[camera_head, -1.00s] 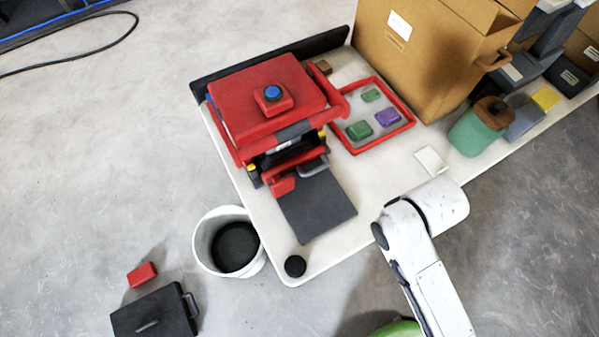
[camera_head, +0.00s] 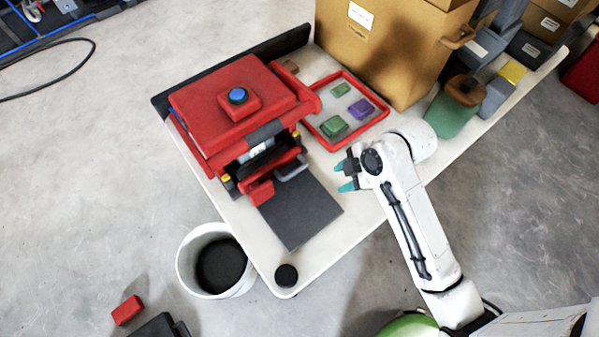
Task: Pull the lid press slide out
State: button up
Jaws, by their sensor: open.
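The lid press (camera_head: 225,118) is a red machine with a blue button on top, standing on the white table. In its front opening is a slide with a grey loop handle (camera_head: 293,170); how far the slide is out I cannot tell. A dark flat plate (camera_head: 303,215) lies on the table in front of the press. My gripper (camera_head: 345,174) has teal fingertips, is open and empty, and points left toward the handle. It is right of the handle, apart from it.
A red-rimmed tray (camera_head: 378,117) with green and purple blocks lies behind my gripper. A large cardboard box (camera_head: 385,50) and a green container (camera_head: 447,118) stand at the back. A white bucket (camera_head: 190,265) is on the floor by the table's corner, near a black knob (camera_head: 286,275).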

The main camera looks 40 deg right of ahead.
aim_at(296, 172)
jog(key=w+a+f+n, duration=0.1)
jog(key=w+f+n, duration=0.1)
jog(key=w, duration=0.1)
jog(key=w+a+f+n+t+y, duration=0.1)
jog(key=w+a+f+n, duration=0.1)
jog(key=w+f, duration=0.1)
jog(key=w+a+f+n+t+y+b, duration=0.1)
jog(key=w+f+n, duration=0.1)
jog(key=w, duration=0.3)
jog(key=shift+w+a+f+n, duration=0.2)
jog(key=shift+a+f+n, duration=0.15)
jog(key=shift+f, duration=0.25)
grip_shut()
dwell(0.4)
